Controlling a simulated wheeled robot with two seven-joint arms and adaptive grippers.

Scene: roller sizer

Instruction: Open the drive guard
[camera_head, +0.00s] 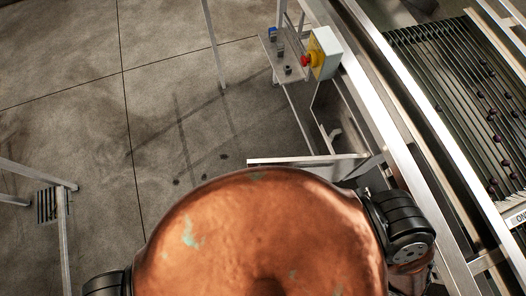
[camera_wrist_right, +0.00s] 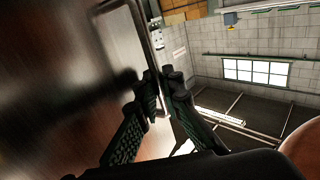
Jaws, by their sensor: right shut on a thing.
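In the right wrist view a large smooth brownish metal panel (camera_wrist_right: 60,70), which looks like the drive guard, fills the left side. A pale metal bar (camera_wrist_right: 140,30) runs down along its right edge. My right gripper (camera_wrist_right: 164,78) is closed around this bar, one finger on each side. I cannot tell whether the bar is a handle or the panel's edge. In the head view a pale thin metal edge (camera_head: 300,160) juts left from the machine frame and may be the guard's top. My copper body hides its lower part and the right gripper. My left gripper is in neither view.
A control box with a red stop button (camera_head: 307,61) stands on the machine side. The roller bed (camera_head: 470,105) with small dark fruit lies at the right behind long rails. Thin metal posts (camera_head: 213,45) stand on the floor. Open concrete floor (camera_head: 70,100) lies to the left.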

